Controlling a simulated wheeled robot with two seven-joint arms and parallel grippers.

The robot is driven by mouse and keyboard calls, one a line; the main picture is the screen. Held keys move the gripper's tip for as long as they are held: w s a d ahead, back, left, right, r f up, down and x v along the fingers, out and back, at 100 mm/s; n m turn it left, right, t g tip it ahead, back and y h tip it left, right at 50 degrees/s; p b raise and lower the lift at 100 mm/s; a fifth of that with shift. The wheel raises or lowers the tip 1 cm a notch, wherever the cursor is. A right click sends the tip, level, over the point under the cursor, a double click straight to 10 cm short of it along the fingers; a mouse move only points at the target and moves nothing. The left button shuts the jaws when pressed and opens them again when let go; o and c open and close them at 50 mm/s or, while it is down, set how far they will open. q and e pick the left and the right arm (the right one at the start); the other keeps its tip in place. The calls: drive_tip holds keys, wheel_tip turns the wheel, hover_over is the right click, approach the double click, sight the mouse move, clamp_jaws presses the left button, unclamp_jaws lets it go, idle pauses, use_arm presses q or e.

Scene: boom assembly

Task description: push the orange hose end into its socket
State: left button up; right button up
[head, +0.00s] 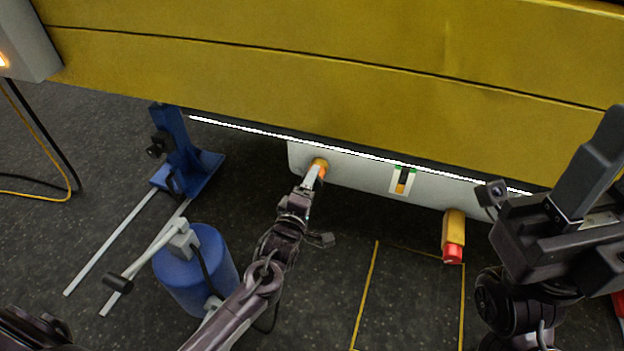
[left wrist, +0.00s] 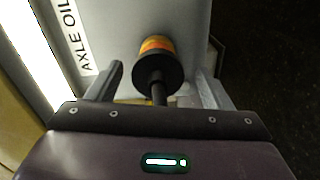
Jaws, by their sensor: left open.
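The orange hose end (head: 320,164) is at the pale panel (head: 345,172) under the yellow boom. In the left wrist view the hose end (left wrist: 157,46) has an orange band against the panel and a black collar towards me, with a thin dark stem below it. The socket is hidden behind it, so I cannot tell how deep it sits. My left gripper (head: 312,177) is at the hose end; in the wrist view its fingers (left wrist: 160,88) stand apart on either side of the stem. My right gripper (head: 588,165) is far right, away from the panel; its jaw gap is unclear.
The yellow boom (head: 330,60) spans overhead. A blue stand (head: 178,150) and blue cylinder (head: 195,270) are at left. An "AXLE OIL" label (left wrist: 72,40) is beside the hose end. Yellow-lined floor (head: 410,300) is clear.

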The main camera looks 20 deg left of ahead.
use_arm(q)
drive_tip(key=s+p, duration=0.1)
drive_tip(key=s, duration=0.5)
drive_tip(key=shift+r, duration=0.2)
drive_tip(key=shift+a, duration=0.1)
